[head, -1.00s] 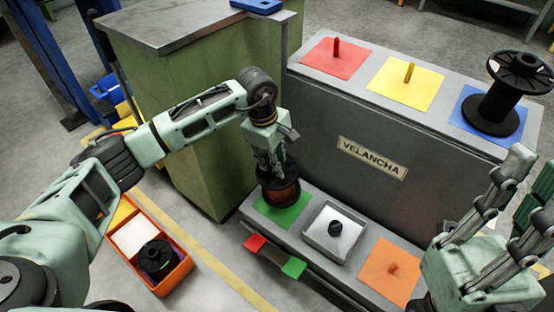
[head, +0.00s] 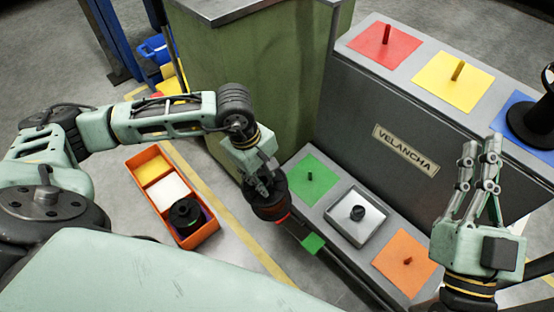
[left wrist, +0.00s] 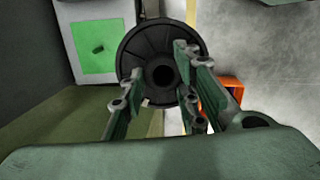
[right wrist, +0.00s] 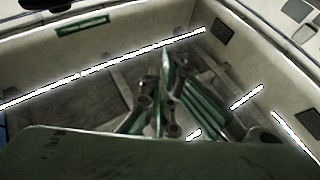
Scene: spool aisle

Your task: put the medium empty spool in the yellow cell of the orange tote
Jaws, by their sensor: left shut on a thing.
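My left gripper (head: 263,182) is shut on a dark spool (head: 270,208) and holds it clear of the lower shelf, left of the green pad (head: 312,180). In the left wrist view the spool's black round flange (left wrist: 140,50) shows between and beneath the fingers; its core is mostly hidden. The orange tote (head: 205,238) is on the floor to the left. Its yellow cell (head: 154,169) is at the far end and looks empty; the white middle cell is empty too. A small black spool (head: 186,214) stands in the near cell. My right gripper (head: 480,150) holds nothing visible.
The grey stand has a lower shelf with a white tray (head: 336,227) and an orange pad (head: 404,262). Its top has red and yellow pads and a large black spool (head: 535,120). A green cabinet (head: 250,75) stands behind my left arm. Floor between shelf and tote is clear.

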